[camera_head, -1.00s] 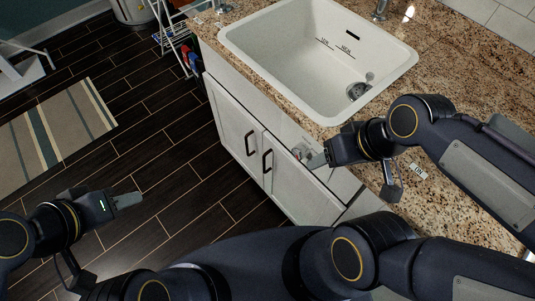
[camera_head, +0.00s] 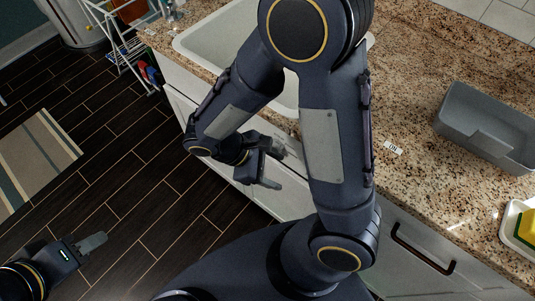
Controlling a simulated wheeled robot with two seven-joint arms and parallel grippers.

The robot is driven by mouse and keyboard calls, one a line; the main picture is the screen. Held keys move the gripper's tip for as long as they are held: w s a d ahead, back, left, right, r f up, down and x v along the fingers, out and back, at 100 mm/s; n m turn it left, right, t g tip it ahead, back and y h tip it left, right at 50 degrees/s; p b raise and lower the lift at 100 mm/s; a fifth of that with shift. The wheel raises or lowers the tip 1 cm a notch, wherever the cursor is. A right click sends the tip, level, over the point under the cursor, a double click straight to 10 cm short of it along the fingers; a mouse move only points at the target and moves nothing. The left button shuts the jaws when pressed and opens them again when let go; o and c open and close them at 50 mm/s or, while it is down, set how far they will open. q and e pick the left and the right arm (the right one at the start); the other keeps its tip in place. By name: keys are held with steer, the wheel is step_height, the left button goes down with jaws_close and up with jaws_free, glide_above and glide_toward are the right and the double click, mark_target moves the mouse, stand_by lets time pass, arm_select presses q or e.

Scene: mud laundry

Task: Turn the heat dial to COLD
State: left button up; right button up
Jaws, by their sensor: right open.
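I cannot make out the heat dial; my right arm covers part of the sink cabinet's front, where a dial could be hidden. My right gripper (camera_head: 279,164) is open, with its fingers spread in front of the white cabinet (camera_head: 182,104) below the sink. I see nothing held between its fingers. My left gripper (camera_head: 93,243) is low at the left, over the dark floor and away from the cabinet. Its fingers overlap in this view, so I cannot tell if it is open.
The white sink (camera_head: 200,41) is set in the speckled counter (camera_head: 421,63) and partly hidden by my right arm. A grey bin (camera_head: 485,127) and a tray with a yellow sponge (camera_head: 527,226) are at the right. A drying rack (camera_head: 120,51) stands beyond the cabinet.

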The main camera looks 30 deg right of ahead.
steer(key=w+a+f+n+t+h+b, duration=0.1)
steer(key=w+a+f+n+t+h, duration=0.35)
steer(key=f+n+t+h, duration=0.45)
steer(key=w+d+r+n+t+p, duration=0.1)
steer(key=w+d, duration=0.2)
steer(key=d, duration=0.4)
steer(key=shift+w+d+r+n, duration=0.15)
steer(key=shift+w+d+n, duration=0.1)
steer(key=shift+n, duration=0.05)
steer(key=c, duration=1)
steer(key=shift+o, duration=0.2)
